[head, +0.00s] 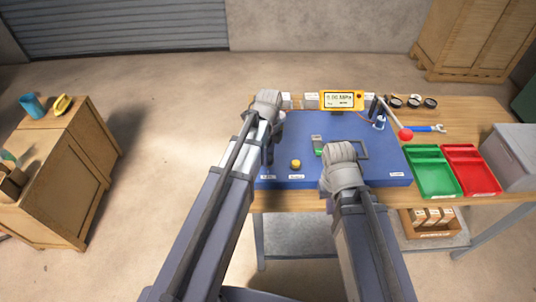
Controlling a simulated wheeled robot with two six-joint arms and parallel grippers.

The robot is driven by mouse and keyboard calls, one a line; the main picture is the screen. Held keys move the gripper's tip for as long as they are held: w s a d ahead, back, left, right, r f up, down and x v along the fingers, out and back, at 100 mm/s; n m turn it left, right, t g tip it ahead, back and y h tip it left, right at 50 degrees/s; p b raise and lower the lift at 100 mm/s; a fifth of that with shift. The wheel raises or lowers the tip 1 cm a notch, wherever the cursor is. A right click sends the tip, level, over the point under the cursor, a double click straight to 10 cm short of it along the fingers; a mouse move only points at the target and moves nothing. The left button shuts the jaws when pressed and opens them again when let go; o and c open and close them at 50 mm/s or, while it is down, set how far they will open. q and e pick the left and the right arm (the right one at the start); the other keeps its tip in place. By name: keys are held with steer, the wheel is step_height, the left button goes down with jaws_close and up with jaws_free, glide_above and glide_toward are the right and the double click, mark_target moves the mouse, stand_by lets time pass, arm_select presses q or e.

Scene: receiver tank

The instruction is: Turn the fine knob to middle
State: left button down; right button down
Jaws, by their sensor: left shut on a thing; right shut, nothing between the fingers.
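The blue panel (300,130) lies on the wooden workbench. My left gripper (269,153) points down at the panel's left side, above the leftmost small white label (267,177). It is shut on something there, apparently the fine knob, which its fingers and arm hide. I cannot read the knob's angle or the label. A yellow knob (295,164) stands to the right of it, above another label. My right gripper (328,183) is shut and empty over the panel's front middle, its fingertips mostly hidden by its wrist. A yellow gauge (342,100) at the back reads about 0.00 MPa.
A green-and-grey part (317,145) and a dark frame handle (362,150) sit mid-panel. A red-balled lever (404,134) is at the right edge. Green (434,183) and red (474,180) trays and a grey box (515,150) stand further right.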

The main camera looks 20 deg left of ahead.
arm_select(q)
steer(key=n, duration=0.7)
steer(key=shift+n, duration=0.4)
steer(key=n, duration=0.3)
steer(key=shift+n, duration=0.3)
steer(key=n, duration=0.3)
steer(key=shift+n, duration=0.3)
steer(key=n, duration=0.7)
steer(key=shift+s, duration=0.1)
steer(key=n, duration=0.3)
steer(key=shift+n+t, duration=0.3)
steer(key=shift+n, duration=2)
